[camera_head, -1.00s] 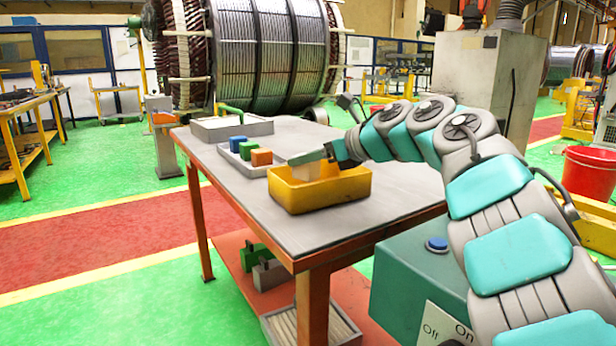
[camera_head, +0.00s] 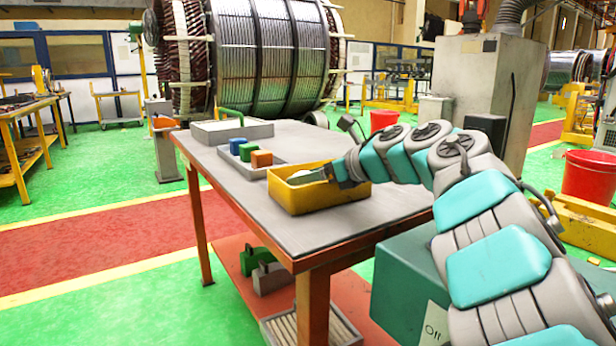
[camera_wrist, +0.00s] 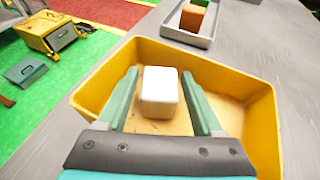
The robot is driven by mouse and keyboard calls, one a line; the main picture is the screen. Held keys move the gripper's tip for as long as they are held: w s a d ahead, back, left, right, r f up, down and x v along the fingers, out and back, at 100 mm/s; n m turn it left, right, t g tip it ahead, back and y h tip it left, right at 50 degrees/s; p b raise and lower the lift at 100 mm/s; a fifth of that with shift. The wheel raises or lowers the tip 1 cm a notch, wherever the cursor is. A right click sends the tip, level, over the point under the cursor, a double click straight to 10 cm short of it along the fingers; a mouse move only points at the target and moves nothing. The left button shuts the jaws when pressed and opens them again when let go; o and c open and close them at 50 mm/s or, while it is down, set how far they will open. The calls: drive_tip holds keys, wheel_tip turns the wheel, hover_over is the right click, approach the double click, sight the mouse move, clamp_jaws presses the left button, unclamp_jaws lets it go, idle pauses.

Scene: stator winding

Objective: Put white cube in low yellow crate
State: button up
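The white cube (camera_wrist: 159,92) sits inside the low yellow crate (camera_wrist: 258,122), seen from above in the wrist view, and looks to be on its floor. My gripper (camera_wrist: 160,74) is open, with one finger on each side of the cube and a visible gap to both. In the head view, my gripper (camera_head: 312,176) reaches down into the yellow crate (camera_head: 318,198) at the table's front right. The cube is hard to make out there.
A grey tray behind the crate holds a blue block (camera_head: 238,146), a green block (camera_head: 248,152) and an orange block (camera_head: 261,159). A larger grey tray (camera_head: 232,132) stands farther back. The grey table (camera_head: 260,200) is clear at front left.

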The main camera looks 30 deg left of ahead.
drive_tip(key=shift+o, duration=0.9)
drive_tip(key=shift+r, duration=0.15)
drive_tip(key=b+v, duration=0.1)
drive_tip(key=v, duration=1.1)
drive_tip(key=shift+b, duration=0.3)
drive_tip(key=shift+s+d, duration=0.1)
